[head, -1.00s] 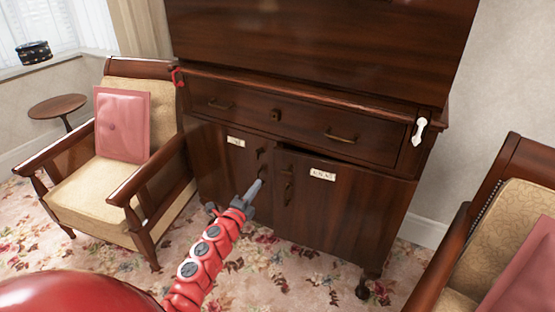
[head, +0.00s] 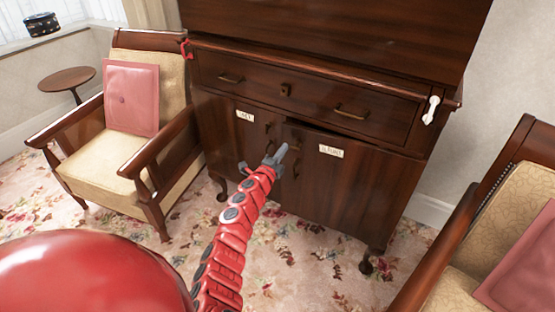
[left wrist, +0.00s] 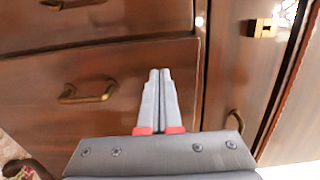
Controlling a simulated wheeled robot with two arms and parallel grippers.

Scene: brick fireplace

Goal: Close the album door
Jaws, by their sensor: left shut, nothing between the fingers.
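The dark wooden cabinet has two lower doors. The right one, the album door (head: 350,185), bears a small white label (head: 331,151). It stands slightly ajar, with a dark gap along its top edge below the drawer. The left door (head: 225,135) has its own label and looks shut. My left gripper (head: 277,154) is shut and empty, in front of the seam between the doors, by the album door's handle. I cannot tell whether it touches the door. In the left wrist view, the shut fingers (left wrist: 158,78) point at wooden panels with brass handles. My right gripper is not in view.
A wide drawer (head: 310,98) sits above the doors. A cushioned armchair (head: 155,65) stands left of the cabinet and another (head: 515,205) at the right. A small round table (head: 66,79) stands far left. Flowered carpet (head: 300,260) lies clear in front of the cabinet.

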